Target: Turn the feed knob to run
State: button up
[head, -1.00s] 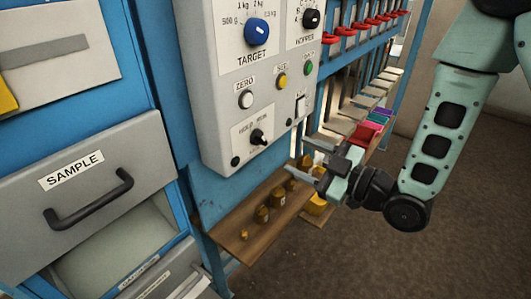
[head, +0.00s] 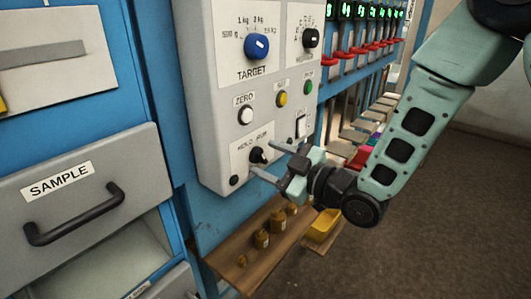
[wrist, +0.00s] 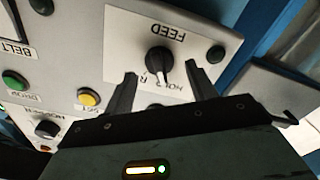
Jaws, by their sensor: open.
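The feed knob (head: 257,155) is a small black pointer knob on a white plate low on the grey control panel. The plate is marked HOLD on the left and RUN on the right. In the wrist view the same knob (wrist: 160,62) appears upside down, under the word FEED, with its pointer towards the HOLD/RUN lettering. The pointer's exact setting is hard to tell. My gripper (head: 261,157) is open, its fingers reaching towards the knob. In the wrist view the fingertips (wrist: 164,80) lie on either side of the knob; contact cannot be told.
The panel (head: 215,100) also carries a blue TARGET dial (head: 256,47), a white ZERO button (head: 245,116), a yellow button (head: 281,98) and a green button (head: 308,87). A wooden shelf (head: 225,260) with brass weights lies below. A SAMPLE drawer (head: 110,155) is at left.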

jog(key=shift+x, duration=0.8)
jog(key=c, duration=1)
jog(key=shift+o, duration=0.2)
jog(key=shift+f, duration=0.1)
jog(key=shift+d+m+b, duration=0.1)
jog(key=shift+m+b, duration=0.7)
jog(key=shift+m, duration=0.3)
jog(key=m+b, duration=0.1)
jog(key=m, duration=0.2)
jog(key=shift+m+b, duration=0.3)
jog(key=m, duration=0.6)
jog(key=shift+w+d, duration=0.1)
jog(key=shift+w, duration=0.05)
